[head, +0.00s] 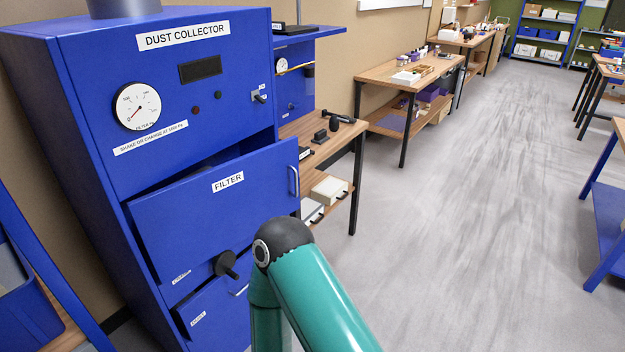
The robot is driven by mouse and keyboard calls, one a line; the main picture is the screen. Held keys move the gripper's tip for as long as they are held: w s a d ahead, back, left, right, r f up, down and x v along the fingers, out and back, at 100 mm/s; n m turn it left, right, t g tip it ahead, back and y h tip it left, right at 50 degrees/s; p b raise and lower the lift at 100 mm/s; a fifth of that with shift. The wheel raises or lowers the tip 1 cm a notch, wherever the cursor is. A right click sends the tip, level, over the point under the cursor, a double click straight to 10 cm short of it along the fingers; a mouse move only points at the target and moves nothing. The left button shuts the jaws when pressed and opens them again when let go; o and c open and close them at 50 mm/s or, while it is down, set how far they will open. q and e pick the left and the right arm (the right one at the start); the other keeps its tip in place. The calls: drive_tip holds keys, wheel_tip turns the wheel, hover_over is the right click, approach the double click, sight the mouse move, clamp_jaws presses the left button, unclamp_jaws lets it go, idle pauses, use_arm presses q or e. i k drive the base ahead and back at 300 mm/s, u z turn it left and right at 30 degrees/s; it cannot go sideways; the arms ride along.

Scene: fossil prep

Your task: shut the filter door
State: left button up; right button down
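The filter door (215,205) is a blue panel labelled FILTER on the front of the blue dust collector (205,75). It stands ajar. Its right side, with a pale upright handle (294,181), is swung out from the cabinet, and a dark gap shows above its top edge. Its left edge lies close to the cabinet's left side. A teal arm of mine with a black joint comes up from the bottom middle, in front of the cabinet's lower right. Neither gripper shows.
Below the door are a black knob (227,265) and a lower blue panel (215,308) with a handle. A wooden workbench (320,145) stands close to the right of the collector. The grey floor (450,220) to the right is wide and clear.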

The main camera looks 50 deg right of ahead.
sight(182, 225)
drive_tip(key=u, duration=1.6)
drive_tip(key=k, duration=0.8)
drive_tip(key=z, duration=0.95)
drive_tip(key=k, duration=0.55)
drive_tip(key=z, duration=0.85)
drive_tip(key=i, duration=0.6)
drive_tip(key=z, duration=0.55)
drive_tip(key=i, duration=0.9)
drive_tip(key=u, duration=0.65)
